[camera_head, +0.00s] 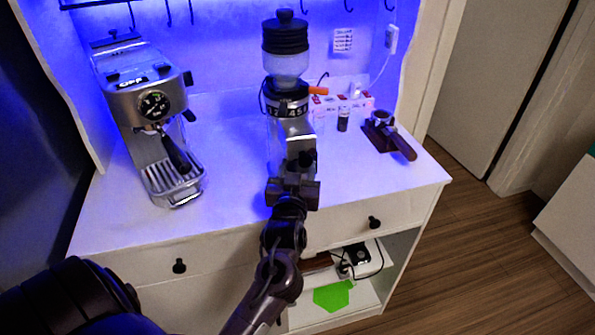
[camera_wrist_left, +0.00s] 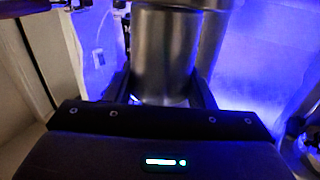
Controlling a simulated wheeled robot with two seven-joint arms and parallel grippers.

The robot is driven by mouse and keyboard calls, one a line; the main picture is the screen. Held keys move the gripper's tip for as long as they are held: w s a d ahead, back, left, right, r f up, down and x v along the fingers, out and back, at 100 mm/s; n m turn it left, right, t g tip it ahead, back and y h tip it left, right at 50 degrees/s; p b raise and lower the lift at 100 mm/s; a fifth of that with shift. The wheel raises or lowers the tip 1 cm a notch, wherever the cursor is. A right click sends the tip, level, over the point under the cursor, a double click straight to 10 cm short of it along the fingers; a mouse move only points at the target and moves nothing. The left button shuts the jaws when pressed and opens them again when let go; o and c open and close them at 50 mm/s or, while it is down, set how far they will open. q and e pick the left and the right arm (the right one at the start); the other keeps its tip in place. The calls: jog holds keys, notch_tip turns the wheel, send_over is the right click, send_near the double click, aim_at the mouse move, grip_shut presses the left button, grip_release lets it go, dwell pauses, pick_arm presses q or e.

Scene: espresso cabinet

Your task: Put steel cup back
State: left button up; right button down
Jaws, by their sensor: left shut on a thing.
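The steel cup (camera_wrist_left: 165,55) fills the middle of the left wrist view as a shiny grey cylinder between the two dark fingers. My left gripper (camera_wrist_left: 165,90) is shut on it. In the head view my left gripper (camera_head: 293,178) is at the front of the counter, right in front of the coffee grinder (camera_head: 286,65). A silvery surface shows just above the gripper there. I cannot tell how much of it is cup and how much is grinder. The cup's base and whether it touches anything are hidden. My right gripper is not in view.
The espresso machine (camera_head: 150,110) stands at the left of the white counter (camera_head: 235,205). A portafilter (camera_head: 400,146) rests on a dark stand at the right. A small dark bottle (camera_head: 343,120) stands near the back. The counter between machine and grinder is clear.

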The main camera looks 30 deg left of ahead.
pick_arm(q)
jog(key=shift+f, duration=0.2)
jog(key=o, duration=1)
jog(key=shift+r, duration=0.1)
